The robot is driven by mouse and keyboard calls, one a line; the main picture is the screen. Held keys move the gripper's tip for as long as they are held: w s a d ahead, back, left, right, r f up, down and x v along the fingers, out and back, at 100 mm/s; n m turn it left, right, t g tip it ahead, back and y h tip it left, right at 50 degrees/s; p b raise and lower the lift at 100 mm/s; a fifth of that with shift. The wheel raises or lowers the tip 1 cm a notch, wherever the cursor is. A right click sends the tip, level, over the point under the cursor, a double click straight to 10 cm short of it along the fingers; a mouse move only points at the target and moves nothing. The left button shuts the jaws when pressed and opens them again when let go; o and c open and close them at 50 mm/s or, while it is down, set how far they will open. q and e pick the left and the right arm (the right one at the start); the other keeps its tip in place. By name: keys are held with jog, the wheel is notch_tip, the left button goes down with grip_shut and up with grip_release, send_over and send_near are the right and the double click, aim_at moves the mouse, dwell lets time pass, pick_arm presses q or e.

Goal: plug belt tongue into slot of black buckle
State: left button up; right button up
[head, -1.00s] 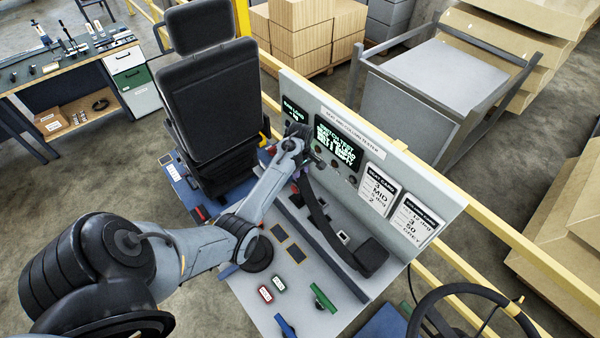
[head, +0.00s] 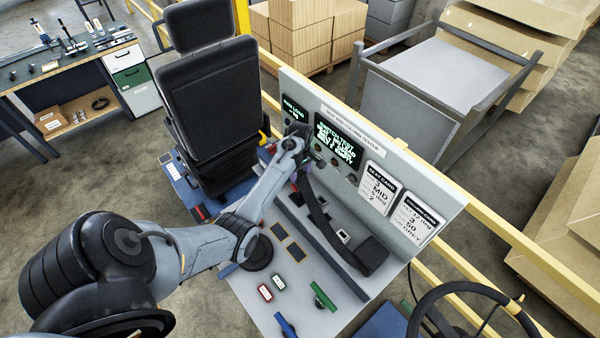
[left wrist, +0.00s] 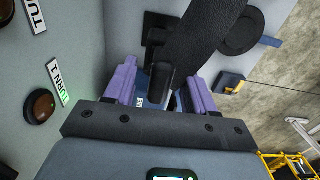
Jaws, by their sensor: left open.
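My left gripper (head: 297,178) is low beside the grey tester panel, partly hidden by my arm. In the left wrist view its two purple fingers (left wrist: 160,92) stand apart, open. A dark, blunt piece (left wrist: 160,78) shows between or just beyond them; I cannot tell whether it is the buckle or the tongue, or whether the fingers touch it. A black belt strap (left wrist: 205,40) crosses close by, and in the head view the strap (head: 314,205) runs down from beside the gripper towards a black block (head: 371,256). The buckle's slot and the belt tongue cannot be made out. My right gripper is not in view.
The grey panel (head: 405,185) with screens and cards stands right of the gripper. A black seat (head: 208,100) stands to the left. A green handle (head: 323,298) and a blue handle (head: 285,326) are on the front deck. A steering wheel (head: 470,290) is at lower right.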

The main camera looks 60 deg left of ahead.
pick_arm(q)
notch_tip(320, 180, up, 10)
jog(key=shift+r+b, duration=0.2)
jog(key=shift+b, duration=0.9)
jog(key=o, duration=0.8)
jog(key=shift+o, duration=0.2)
